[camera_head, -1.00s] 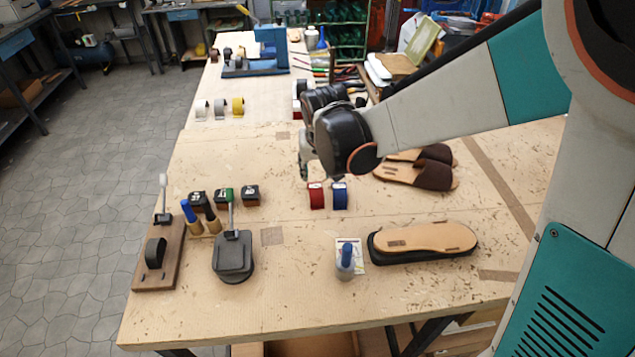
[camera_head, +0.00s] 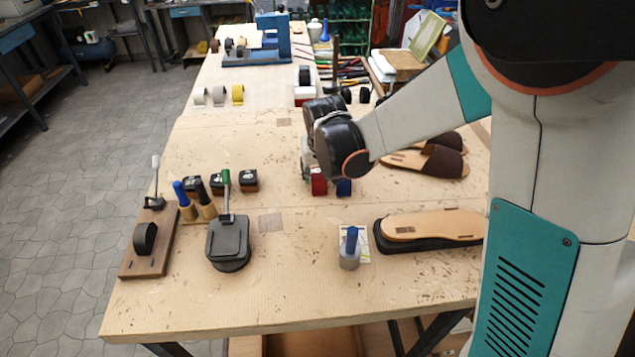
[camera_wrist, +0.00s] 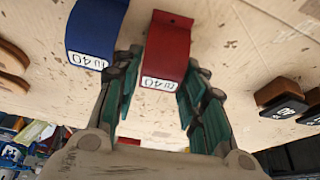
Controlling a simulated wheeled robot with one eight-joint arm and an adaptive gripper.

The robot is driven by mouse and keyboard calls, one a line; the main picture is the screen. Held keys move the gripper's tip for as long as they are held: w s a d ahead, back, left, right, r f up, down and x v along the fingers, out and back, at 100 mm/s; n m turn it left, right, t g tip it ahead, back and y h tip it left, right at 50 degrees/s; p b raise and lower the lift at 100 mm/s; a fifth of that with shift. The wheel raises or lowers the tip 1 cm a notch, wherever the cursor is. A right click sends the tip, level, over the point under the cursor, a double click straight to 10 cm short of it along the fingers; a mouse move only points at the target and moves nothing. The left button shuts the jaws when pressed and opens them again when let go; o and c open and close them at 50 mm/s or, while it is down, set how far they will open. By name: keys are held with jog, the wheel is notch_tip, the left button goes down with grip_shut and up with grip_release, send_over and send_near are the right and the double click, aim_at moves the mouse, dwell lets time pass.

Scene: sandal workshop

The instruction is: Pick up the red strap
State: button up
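The red strap (camera_head: 319,184) stands on the workbench next to the blue strap (camera_head: 343,188); each is a curved band. In the wrist view the red strap (camera_wrist: 168,48) has a white "M 40" label on its near edge. My gripper (camera_wrist: 160,82) is open, its green-padded fingers on either side of the labelled end. A gap shows beside the strap, and I cannot tell whether either finger touches it. The blue strap (camera_wrist: 96,30) is close beside the left finger. In the head view my wrist hides most of the gripper and part of the straps.
Brown sandals (camera_head: 438,158) lie right of the straps. A sole on a black form (camera_head: 432,226) and a blue-capped bottle (camera_head: 349,250) are nearer. Black-topped blocks (camera_head: 248,180) and a dark press-like tool (camera_head: 228,242) stand left. Bare bench lies between.

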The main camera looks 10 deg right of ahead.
jog(key=shift+w+f, duration=0.15)
jog(key=shift+f, duration=0.2)
jog(key=shift+r, duration=0.1)
jog(key=c, duration=0.5)
jog(key=shift+o, duration=0.2)
jog(key=shift+r, duration=0.1)
